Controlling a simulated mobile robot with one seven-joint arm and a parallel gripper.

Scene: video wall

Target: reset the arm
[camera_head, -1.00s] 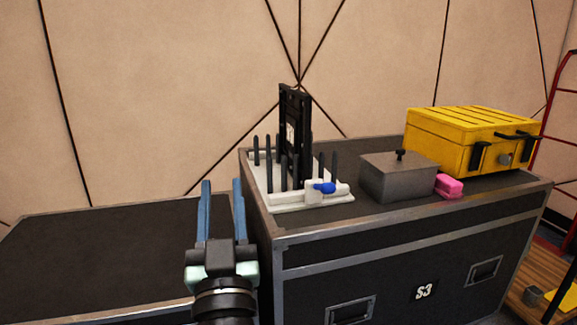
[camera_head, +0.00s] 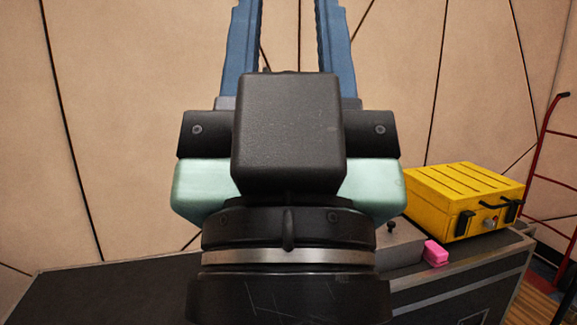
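My gripper (camera_head: 289,30) fills the middle of the head view, close to the camera and pointing up. Its two blue fingers stand wide apart with nothing seen between them but the wall behind. The fingertips are cut off by the top edge of the picture. The gripper and wrist hide the middle of the scene, including the place of the white rack with the black panel.
A yellow case (camera_head: 464,205) stands on the black flight case (camera_head: 470,283) at right. Beside it are a pink block (camera_head: 435,253) and a partly hidden grey box (camera_head: 400,246). A lower black surface (camera_head: 110,292) at left looks clear. A red hand truck (camera_head: 537,170) stands far right.

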